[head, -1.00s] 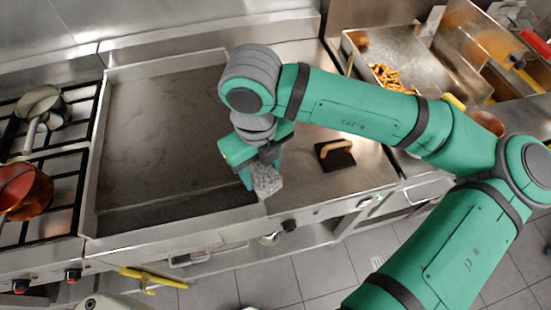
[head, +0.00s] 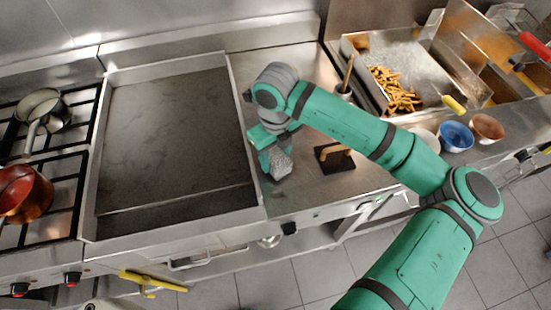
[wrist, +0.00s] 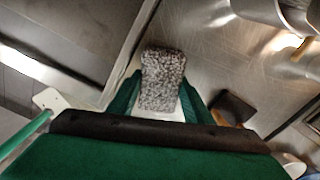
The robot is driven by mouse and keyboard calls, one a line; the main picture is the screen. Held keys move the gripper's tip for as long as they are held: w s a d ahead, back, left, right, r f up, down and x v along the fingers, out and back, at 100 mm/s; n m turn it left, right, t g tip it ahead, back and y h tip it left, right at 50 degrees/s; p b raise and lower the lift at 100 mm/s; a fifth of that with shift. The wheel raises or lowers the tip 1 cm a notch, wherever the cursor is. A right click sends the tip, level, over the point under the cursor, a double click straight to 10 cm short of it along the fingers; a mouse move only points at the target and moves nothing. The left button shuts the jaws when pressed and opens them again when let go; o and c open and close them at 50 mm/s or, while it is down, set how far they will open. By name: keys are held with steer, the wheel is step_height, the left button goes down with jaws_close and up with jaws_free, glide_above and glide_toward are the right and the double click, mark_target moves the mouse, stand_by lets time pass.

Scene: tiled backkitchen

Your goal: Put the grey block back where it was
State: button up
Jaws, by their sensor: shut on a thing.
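The grey block (head: 280,164) is a rough, speckled piece held in my gripper (head: 270,150). It also shows in the wrist view (wrist: 162,80), between the two green fingers of my gripper (wrist: 160,100), which are shut on it. In the head view the block is over the steel counter strip (head: 300,195), just right of the griddle's raised edge. I cannot tell whether it touches the counter.
The large griddle (head: 165,130) lies to the left, with burners and pans beyond. A dark press with a wooden handle (head: 335,158) sits just right of the block. Bowls (head: 456,136) and a tray of fries (head: 395,90) stand further right.

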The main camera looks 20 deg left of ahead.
steer(key=shift+f, duration=0.7)
steer(key=o, duration=1.5)
steer(key=shift+f, duration=0.15)
